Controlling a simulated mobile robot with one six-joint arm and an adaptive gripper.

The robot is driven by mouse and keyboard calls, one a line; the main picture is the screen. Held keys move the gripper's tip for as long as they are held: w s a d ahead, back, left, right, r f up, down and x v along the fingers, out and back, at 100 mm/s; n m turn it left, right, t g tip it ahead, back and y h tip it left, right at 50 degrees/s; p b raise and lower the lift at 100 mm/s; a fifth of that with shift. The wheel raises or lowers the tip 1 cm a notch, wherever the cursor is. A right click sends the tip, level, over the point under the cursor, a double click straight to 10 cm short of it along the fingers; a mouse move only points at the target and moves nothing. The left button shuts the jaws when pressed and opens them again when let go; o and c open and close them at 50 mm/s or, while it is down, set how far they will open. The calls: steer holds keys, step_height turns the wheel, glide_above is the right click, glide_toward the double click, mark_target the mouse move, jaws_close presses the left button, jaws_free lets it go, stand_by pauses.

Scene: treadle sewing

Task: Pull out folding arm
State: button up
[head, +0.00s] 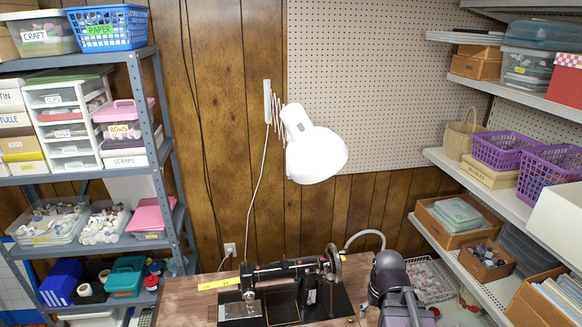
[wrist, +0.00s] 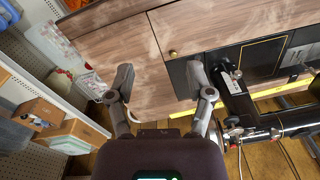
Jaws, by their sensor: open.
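The folding arm (head: 277,112) is a short, compressed white lattice between a wall bracket (head: 267,100) and a white lamp shade (head: 318,156) in the head view. It sits close to the wood-panelled wall, and the shade hides part of it. None of these shows in the wrist view. My gripper (wrist: 160,82) is open and empty in the wrist view, its two fingers spread above the wooden table top (wrist: 150,60). In the head view my arm is at the lower right, well below the lamp, and its fingertips cannot be made out.
A black sewing machine (head: 290,270) stands on the table below the lamp; it also shows in the wrist view (wrist: 238,100). A cord hangs down the wall. Loaded shelves stand left (head: 150,120) and right (head: 470,190). The space before the lamp looks clear.

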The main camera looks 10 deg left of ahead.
steer(key=w+a+r+n+t+y+p, duration=0.1)
steer(key=w+a+r+n+t+y, duration=0.25)
steer(key=w+a, duration=0.55)
steer(key=n+t+y+p, duration=0.3)
steer(key=n+t+y, duration=0.4)
steer(key=y, duration=0.4)
glide_toward(290, 176)
steer(key=d+r, duration=0.1)
steer(key=r, duration=0.1)
steer(key=s+d+r, duration=0.1)
steer(key=shift+s+d+r, duration=0.1)
steer(key=shift+d+r, duration=0.3)
steer(key=shift+a, duration=0.15)
steer(key=x, duration=1.3)
steer(key=shift+w+a+f, duration=0.2)
steer(key=shift+w+a, duration=0.05)
jaws_close()
